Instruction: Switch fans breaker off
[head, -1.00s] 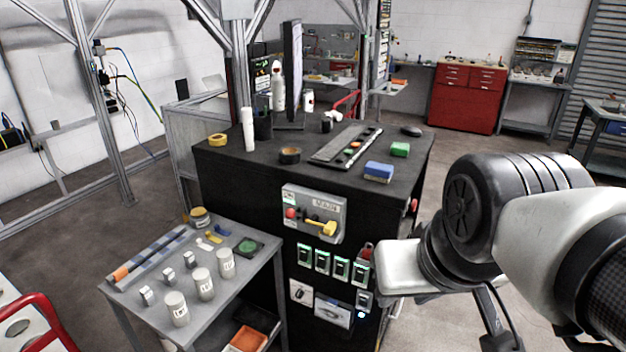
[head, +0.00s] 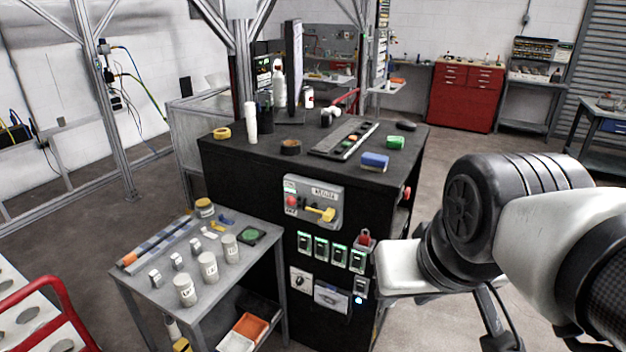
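A row of several dark breaker switches with green-lit frames (head: 322,249) sits on the front of the black cabinet (head: 240,180). Their labels are too small to read, so I cannot tell which one is for the fans. Above them is a grey panel marked MAIN (head: 313,201) with a yellow handle (head: 321,213) and a red knob. A red-topped switch (head: 364,238) is at the row's right end. My arm reaches in from the right, and its white end part is just right of the switches. My gripper fingers do not show.
A grey side table (head: 200,262) with white jars (head: 207,266) and small blocks stands left of the switches. A red-railed cart (head: 45,290) is at the lower left. The cabinet top holds tape rolls, a keyboard-like bar and a monitor. Floor at the right is open.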

